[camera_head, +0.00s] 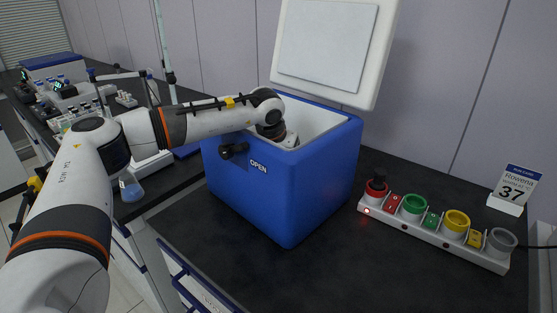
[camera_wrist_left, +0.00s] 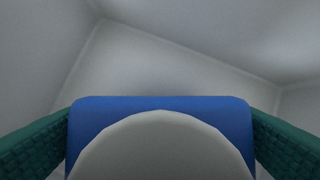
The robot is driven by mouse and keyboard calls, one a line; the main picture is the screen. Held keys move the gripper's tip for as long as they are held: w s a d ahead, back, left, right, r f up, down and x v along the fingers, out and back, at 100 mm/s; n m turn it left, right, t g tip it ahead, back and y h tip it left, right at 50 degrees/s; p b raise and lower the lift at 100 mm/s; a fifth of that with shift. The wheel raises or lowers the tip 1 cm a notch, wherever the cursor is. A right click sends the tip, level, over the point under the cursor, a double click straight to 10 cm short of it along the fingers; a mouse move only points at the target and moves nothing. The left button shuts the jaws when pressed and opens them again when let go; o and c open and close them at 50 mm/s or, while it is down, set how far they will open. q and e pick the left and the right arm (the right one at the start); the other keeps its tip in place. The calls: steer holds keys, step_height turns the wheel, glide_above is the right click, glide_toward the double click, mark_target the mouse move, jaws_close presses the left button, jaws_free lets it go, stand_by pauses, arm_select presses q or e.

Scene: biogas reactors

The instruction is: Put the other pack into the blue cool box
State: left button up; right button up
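The blue cool box (camera_head: 275,195) stands on the dark bench with its white lid (camera_head: 330,50) raised at the back. My left arm reaches over its near left rim, and the left gripper (camera_head: 288,141) is down inside the box. Its fingertips are hidden by the box wall in the head view. In the left wrist view, the left gripper (camera_wrist_left: 160,125) has its green finger pads against both sides of a blue pack (camera_wrist_left: 160,103). A pale rounded shape covers the pack's near face. White box walls surround it; whether the pack touches the floor I cannot tell. My right gripper is out of view.
A flask with blue liquid (camera_head: 131,187) and racks of bottles stand on the left bench. The bench front is clear.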

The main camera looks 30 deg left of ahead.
arm_select(q)
steer(key=shift+o, duration=1.1)
steer(key=shift+r, duration=0.3)
steer(key=v, duration=1.1)
steer(key=shift+s+r, duration=0.2)
steer(key=shift+r, duration=0.15)
